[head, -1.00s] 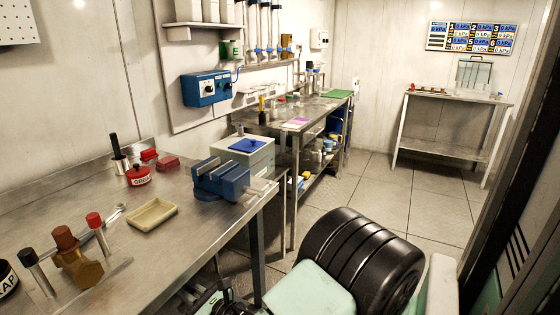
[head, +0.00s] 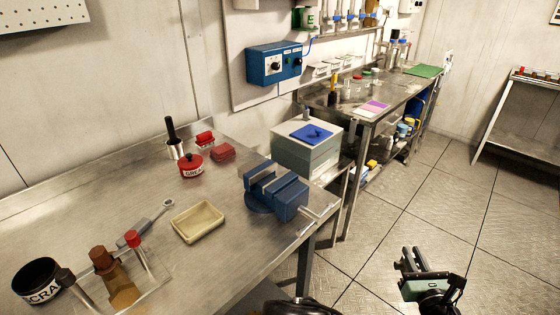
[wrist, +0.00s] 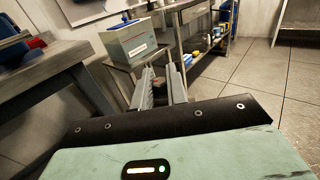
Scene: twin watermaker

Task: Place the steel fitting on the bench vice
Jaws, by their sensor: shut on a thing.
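The blue bench vice (head: 285,195) stands at the near right corner of the steel bench, with its jaws to the upper left and a bar handle at its right. My gripper (head: 407,256) is over the open floor, right of the bench and apart from the vice. In the wrist view its two long grey fingers point ahead. A small dark piece (wrist: 160,77), taken to be the steel fitting, sits between the fingertips; it is mostly hidden, and its shape is unclear. The vice shows only as a blue part (wrist: 14,50) at the wrist view's left edge.
On the bench (head: 100,210) are a cream tray (head: 198,222), a red grease pot (head: 191,166), a wrench (head: 148,221) and a black scrap tub (head: 38,283). A grey box with a blue lid (head: 306,145) stands behind the vice. The floor (head: 375,262) is clear.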

